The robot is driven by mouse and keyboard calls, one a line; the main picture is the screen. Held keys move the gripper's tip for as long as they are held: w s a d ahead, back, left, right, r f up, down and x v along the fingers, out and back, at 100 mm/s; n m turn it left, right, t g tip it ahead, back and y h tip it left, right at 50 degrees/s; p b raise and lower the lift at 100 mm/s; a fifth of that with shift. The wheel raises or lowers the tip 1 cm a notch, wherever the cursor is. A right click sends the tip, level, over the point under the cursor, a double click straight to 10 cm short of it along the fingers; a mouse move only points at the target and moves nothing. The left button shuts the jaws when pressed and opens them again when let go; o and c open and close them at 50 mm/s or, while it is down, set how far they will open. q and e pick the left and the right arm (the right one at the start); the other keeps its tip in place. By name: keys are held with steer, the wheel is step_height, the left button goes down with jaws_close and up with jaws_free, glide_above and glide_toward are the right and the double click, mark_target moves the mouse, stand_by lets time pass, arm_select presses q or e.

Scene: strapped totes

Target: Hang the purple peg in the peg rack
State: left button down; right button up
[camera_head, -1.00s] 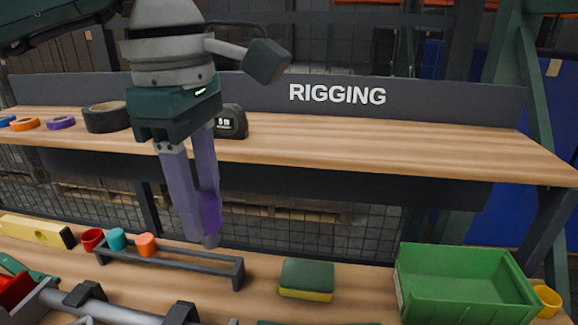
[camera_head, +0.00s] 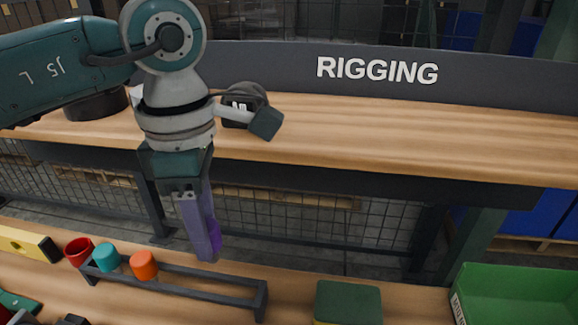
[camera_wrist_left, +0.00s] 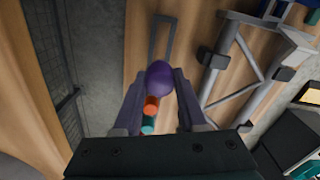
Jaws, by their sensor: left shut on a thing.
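My left gripper (camera_head: 205,252) points down and is shut on the purple peg (camera_head: 215,232), which is mostly hidden between the fingers in the head view. In the left wrist view the rounded purple peg (camera_wrist_left: 160,78) shows between the fingertips. The dark grey peg rack (camera_head: 262,297) is a low, long frame on the near bench. Its left part carries a teal peg (camera_head: 107,257) and an orange peg (camera_head: 144,265); a red one (camera_head: 78,251) is at its left end. The held peg appears above and behind the rack's open right part. My right gripper is not in view.
A green-topped sponge (camera_head: 348,302) lies right of the rack, and a green bin (camera_head: 515,290) stands farther right. A yellow level (camera_head: 26,243) lies at the left.

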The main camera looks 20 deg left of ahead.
arm_select(q)
steer(key=shift+f+b, duration=3.35)
steer(key=shift+f, duration=0.85)
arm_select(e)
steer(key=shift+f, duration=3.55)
arm_select(q)
steer(key=shift+c, duration=2)
jaws_free()
